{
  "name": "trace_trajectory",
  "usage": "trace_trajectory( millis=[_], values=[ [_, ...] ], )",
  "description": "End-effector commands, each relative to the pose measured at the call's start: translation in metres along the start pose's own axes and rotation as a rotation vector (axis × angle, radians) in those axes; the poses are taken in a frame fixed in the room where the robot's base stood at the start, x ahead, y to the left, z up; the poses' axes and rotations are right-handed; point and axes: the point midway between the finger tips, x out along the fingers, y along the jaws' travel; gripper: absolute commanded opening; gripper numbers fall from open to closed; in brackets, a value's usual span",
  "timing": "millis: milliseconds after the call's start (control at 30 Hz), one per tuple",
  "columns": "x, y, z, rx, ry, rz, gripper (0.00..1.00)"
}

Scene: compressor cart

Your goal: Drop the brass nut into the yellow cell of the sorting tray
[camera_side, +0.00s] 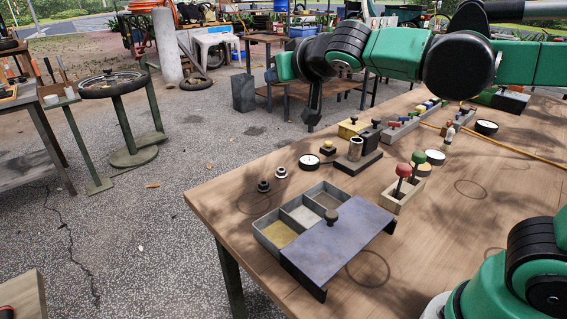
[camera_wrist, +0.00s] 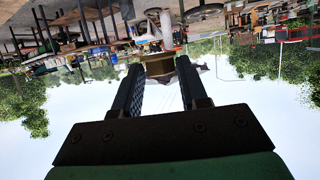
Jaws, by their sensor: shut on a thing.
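In the wrist view my gripper (camera_wrist: 159,72) has its two dark fingers on either side of the brass nut (camera_wrist: 160,65), shut on it. In the side view the arm's end is high at the top centre, behind the bench's far left edge, and I cannot make out the nut there. The grey sorting tray (camera_side: 263,237) lies on the bench at the front left, well below and in front of the arm's end. Its yellow cell (camera_side: 279,234) is the nearest of its visible cells, open on top and apparently empty.
A blue-grey panel (camera_side: 345,238) with a dark knob (camera_side: 331,217) sits along the tray's right side. Two small dark-and-silver parts (camera_side: 264,186) lie behind the tray. The bench's front right is mostly clear.

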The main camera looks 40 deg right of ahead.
Motion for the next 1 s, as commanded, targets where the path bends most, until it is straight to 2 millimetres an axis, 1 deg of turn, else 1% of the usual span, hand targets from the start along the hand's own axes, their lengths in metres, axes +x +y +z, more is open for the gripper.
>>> trace_trajectory(
  millis=[67, 167, 333, 467, 600, 700, 800, 1000],
  values=[
    [0.002, -0.002, 0.004, 0.005, -0.001, 0.015, 0.00],
    [0.007, -0.007, 0.016, 0.027, 0.001, 0.069, 0.00],
    [0.014, -0.018, 0.050, 0.107, 0.003, 0.262, 0.00],
    [0.009, -0.024, 0.076, 0.178, 0.004, 0.432, 0.00],
    [-0.003, -0.028, 0.099, 0.246, 0.003, 0.590, 0.00],
    [-0.011, -0.029, 0.110, 0.277, 0.003, 0.666, 0.00],
    [-0.016, -0.030, 0.117, 0.294, 0.002, 0.708, 0.00],
    [-0.011, -0.030, 0.134, 0.300, 0.001, 0.724, 0.00]
  ],
)
